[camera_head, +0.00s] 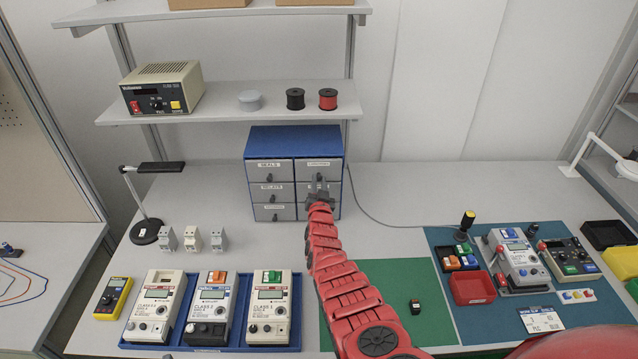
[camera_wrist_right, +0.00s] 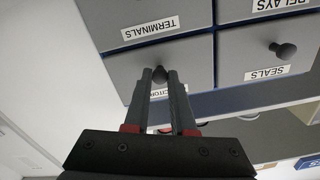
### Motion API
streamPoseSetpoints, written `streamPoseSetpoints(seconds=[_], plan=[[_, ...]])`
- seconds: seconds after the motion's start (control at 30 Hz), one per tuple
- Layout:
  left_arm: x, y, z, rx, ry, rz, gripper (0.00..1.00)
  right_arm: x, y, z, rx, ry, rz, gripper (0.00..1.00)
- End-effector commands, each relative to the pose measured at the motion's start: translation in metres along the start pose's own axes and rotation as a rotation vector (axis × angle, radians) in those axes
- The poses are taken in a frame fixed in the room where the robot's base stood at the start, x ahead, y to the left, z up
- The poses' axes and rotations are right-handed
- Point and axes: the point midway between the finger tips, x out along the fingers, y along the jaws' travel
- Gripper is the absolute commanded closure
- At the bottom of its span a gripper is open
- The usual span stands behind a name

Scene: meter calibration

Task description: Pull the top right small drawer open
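The blue cabinet (camera_head: 296,139) has two columns of small grey drawers, and all the fronts look closed. The top right drawer (camera_head: 319,170) is partly covered by my right gripper (camera_head: 319,190). In the right wrist view the cabinet is upside down. There the drawer (camera_wrist_right: 195,62) shows at the lower left, its label partly hidden by my fingers. My right gripper (camera_wrist_right: 160,76) has its two fingertips on either side of the drawer's dark round knob (camera_wrist_right: 160,74), with no clear gap to it. My left gripper is out of view.
A shelf (camera_head: 225,107) with a power supply (camera_head: 162,89) and spools (camera_head: 327,98) hangs above the cabinet. Meters in a blue tray (camera_head: 296,335) stand at the front left. A green mat (camera_head: 390,283) and a blue mat with instruments (camera_head: 521,250) lie to the right.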

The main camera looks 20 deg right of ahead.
Motion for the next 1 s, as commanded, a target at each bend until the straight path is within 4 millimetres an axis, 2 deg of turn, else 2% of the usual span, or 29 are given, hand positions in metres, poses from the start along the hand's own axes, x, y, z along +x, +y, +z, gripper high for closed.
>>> streamPoseSetpoints(seconds=[0.03, 0.1, 1.0], plan=[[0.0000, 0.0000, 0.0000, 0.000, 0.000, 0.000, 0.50, 0.0000, 0.0000, 0.0001, 0.000, 0.000, 0.000, 0.89], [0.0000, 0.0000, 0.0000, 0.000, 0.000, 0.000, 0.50, -0.0001, 0.0000, 0.0002, 0.000, 0.000, 0.000, 1.00], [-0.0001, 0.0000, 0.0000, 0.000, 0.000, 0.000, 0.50, -0.0002, -0.0002, 0.0006, 0.000, -0.001, 0.000, 1.00]])
